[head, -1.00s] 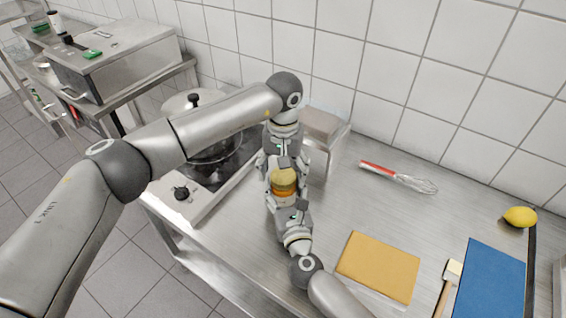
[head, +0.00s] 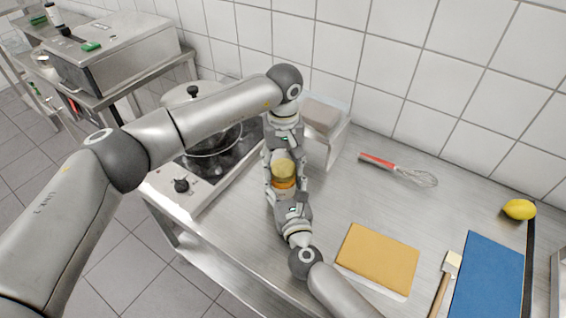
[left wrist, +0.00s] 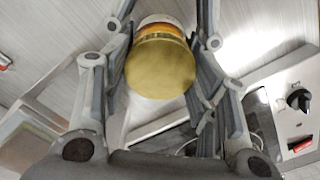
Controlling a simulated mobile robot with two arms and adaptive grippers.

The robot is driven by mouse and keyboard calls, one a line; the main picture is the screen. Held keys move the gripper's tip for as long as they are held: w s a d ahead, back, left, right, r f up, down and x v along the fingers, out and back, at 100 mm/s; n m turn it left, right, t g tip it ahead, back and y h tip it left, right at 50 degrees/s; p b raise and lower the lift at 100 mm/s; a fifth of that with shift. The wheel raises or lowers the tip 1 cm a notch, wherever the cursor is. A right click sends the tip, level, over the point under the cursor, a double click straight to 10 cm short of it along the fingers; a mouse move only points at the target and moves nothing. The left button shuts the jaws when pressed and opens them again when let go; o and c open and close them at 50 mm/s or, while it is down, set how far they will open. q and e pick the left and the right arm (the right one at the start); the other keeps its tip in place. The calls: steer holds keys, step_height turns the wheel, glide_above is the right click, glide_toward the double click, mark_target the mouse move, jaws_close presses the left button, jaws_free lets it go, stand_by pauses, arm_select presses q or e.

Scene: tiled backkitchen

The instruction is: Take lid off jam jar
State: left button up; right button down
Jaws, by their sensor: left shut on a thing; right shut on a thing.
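The jam jar (head: 284,184) has orange contents and stands upright between my two grippers. Its gold lid (head: 284,169) sits on top; in the left wrist view the lid (left wrist: 160,68) is large, with the orange jar behind it. I cannot see a gap between lid and jar. My left gripper (head: 284,164) reaches in from the back side and is shut on the lid, its fingers on either side. My right gripper (head: 285,190) reaches in from the front and is shut on the jar body. The fingers hide parts of the jar's sides.
A hob with a lidded pot (head: 211,130) is left of the grippers. A whisk (head: 398,168), an orange board (head: 377,260), a blue board (head: 489,280), a brush (head: 446,275) and a lemon (head: 519,209) lie to the right. The counter between is clear.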

arm_select(q)
steer(key=n, duration=1.3)
steer(key=shift+n, duration=0.4)
steer(key=n, duration=0.6)
steer(key=shift+n, duration=0.4)
steer(key=n, duration=0.6)
steer(key=shift+n, duration=0.4)
steer(key=n, duration=0.6)
steer(key=shift+n, duration=0.4)
steer(key=n, duration=1.5)
steer(key=shift+r+n, duration=0.1)
steer(key=shift+n, duration=0.3)
